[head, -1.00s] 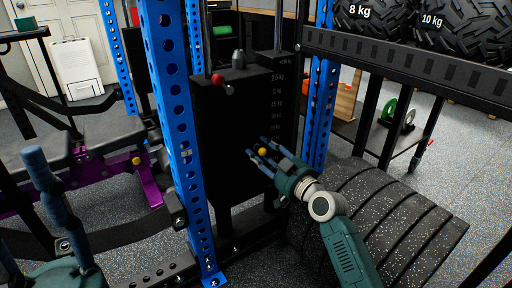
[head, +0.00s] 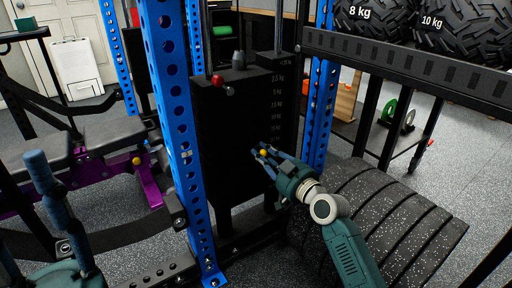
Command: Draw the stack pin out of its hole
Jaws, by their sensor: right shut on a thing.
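The black weight stack (head: 238,115) with white weight labels stands between blue uprights at the centre. The stack pin shows as a small yellow knob (head: 263,153) at the stack's front, low on its right side. My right gripper (head: 262,150) is shut on this knob, one finger on each side. The pin's shaft is hidden, so I cannot tell how deep it sits. My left gripper (head: 60,205) is at the lower left, well away from the stack, its blue fingers pointing up and apart.
A red-knobbed pin (head: 217,79) is at the stack's upper front. A blue upright (head: 176,120) stands just left of the stack. A purple-framed bench (head: 150,185) is at the left.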

